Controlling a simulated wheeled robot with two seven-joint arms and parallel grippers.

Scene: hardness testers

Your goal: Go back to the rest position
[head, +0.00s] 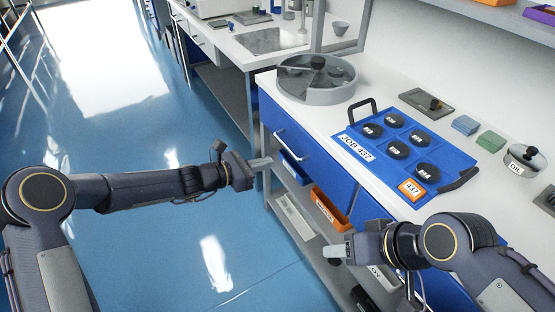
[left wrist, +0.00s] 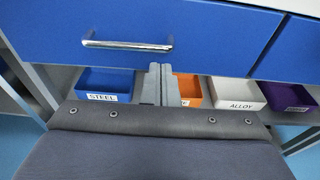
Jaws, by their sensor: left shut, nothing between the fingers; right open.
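My left gripper (head: 262,162) is shut and empty, held out over the floor just in front of the bench. In the left wrist view its fingers (left wrist: 159,83) are together, with a closed blue drawer (left wrist: 200,30) and its metal handle (left wrist: 127,46) beyond. I cannot tell how far the fingers are from the drawer front. My right gripper (head: 338,251) is open and empty at the lower right, in front of the bench's near part. Its arm covers part of the bench front.
A blue tray (head: 440,158) marked JOB 437 with several black pucks sits on the bench, beside a round grey basin (head: 318,93). Below the drawers, bins stand on a shelf, among them a blue STEEL bin (left wrist: 104,83) and an ALLOY bin (left wrist: 237,93). The floor (head: 150,130) at left is clear.

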